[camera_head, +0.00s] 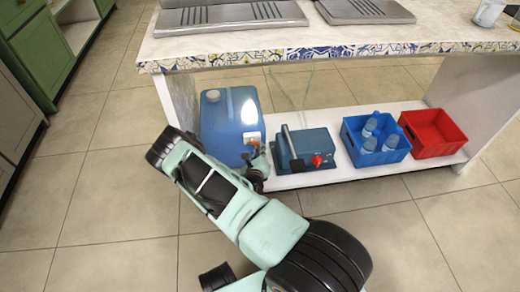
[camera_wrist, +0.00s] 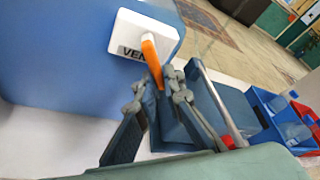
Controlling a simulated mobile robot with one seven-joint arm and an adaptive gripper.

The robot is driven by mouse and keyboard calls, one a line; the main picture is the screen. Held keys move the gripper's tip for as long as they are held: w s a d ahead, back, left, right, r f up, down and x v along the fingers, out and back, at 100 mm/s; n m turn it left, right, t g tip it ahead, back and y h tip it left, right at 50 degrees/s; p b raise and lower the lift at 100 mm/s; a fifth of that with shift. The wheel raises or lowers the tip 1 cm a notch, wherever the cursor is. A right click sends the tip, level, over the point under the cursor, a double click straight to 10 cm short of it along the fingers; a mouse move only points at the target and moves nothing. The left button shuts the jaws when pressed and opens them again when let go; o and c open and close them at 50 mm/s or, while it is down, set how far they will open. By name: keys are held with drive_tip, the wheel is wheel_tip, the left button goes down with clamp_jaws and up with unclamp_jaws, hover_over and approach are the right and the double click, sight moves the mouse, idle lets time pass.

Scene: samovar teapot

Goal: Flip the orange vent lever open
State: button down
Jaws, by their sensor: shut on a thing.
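The orange vent lever (camera_wrist: 151,52) hangs from a white plate marked "VEN…" (camera_wrist: 145,32) on the blue tank (camera_head: 221,122). In the wrist view the lever points down and slightly right, and its lower end is between my gripper's fingertips (camera_wrist: 156,95). My gripper is shut on the lever. In the head view my gripper (camera_head: 262,166) is at the tank's lower right, where the fingers hide most of the lever. The white plate (camera_head: 254,138) shows just above it.
A blue-grey device (camera_head: 304,146) with a red knob (camera_head: 316,160) stands close to my gripper's right. A blue crate (camera_head: 377,141) with bottles and a red crate (camera_head: 433,133) stand farther right on the low shelf. The counter (camera_head: 330,42) overhangs the shelf. The floor in front is clear.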

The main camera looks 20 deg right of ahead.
drive_tip(key=shift+r+p, duration=0.15)
drive_tip(key=shift+p, duration=0.2)
drive_tip(key=shift+w+a+f+m+y+p, duration=0.1)
drive_tip(key=shift+a+f+m+y+p, duration=0.25)
drive_tip(key=shift+m+y+p, duration=0.55)
drive_tip(key=shift+h, duration=0.3)
drive_tip(key=c, duration=2)
unclamp_jaws()
drive_tip(key=shift+c, duration=0.2)
drive_tip(key=v, duration=1.2)
